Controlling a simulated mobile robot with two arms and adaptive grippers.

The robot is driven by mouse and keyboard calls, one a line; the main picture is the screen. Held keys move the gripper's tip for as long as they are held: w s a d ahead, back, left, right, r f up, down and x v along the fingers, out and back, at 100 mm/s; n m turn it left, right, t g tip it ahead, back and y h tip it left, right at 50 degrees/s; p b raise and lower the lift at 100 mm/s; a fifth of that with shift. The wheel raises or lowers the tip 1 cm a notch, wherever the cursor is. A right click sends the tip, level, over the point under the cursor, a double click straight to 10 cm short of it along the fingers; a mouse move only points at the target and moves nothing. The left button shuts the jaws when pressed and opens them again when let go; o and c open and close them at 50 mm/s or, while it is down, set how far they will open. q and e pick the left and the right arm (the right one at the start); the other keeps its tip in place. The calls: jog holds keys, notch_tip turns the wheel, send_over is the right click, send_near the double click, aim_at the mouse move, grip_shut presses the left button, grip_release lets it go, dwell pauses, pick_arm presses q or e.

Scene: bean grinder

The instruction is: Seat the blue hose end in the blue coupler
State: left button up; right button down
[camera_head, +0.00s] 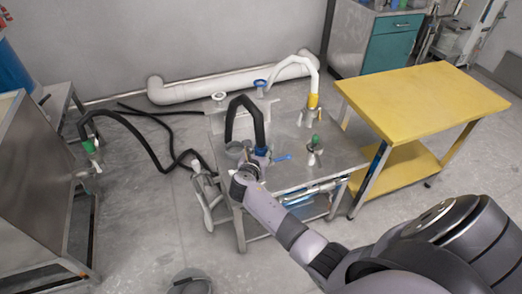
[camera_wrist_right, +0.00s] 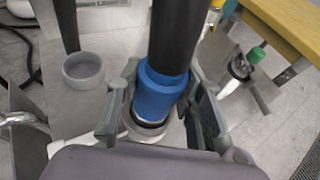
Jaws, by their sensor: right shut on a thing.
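The blue hose end (camera_head: 262,151) is a blue sleeve on a black hose (camera_head: 240,103) that arches over the metal table. In the right wrist view, the blue hose end (camera_wrist_right: 160,94) stands between the two fingers of my right gripper (camera_wrist_right: 160,100), which is shut on it. A pale metal ring (camera_wrist_right: 146,131) shows just below the sleeve; I cannot tell whether the sleeve is inside it or only above it. In the head view my right gripper (camera_head: 250,172) is at the table's near left part and hides what is under it. A blue handle (camera_head: 283,157) sticks out beside it. My left gripper is not in view.
A white hose (camera_head: 297,63) ends in a yellow sleeve (camera_head: 313,100). A green-topped fitting (camera_head: 315,141) stands to the right. A blue-rimmed fitting (camera_head: 260,84) is at the back. A grey cup (camera_wrist_right: 83,70) stands left of the gripper. A yellow table (camera_head: 420,98) is at right.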

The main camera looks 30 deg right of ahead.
jog(key=shift+f, duration=0.15)
jog(key=c, duration=1.2)
grip_release()
jog(key=shift+o, duration=1)
jog(key=shift+f, duration=0.1)
jog(key=v, duration=1.2)
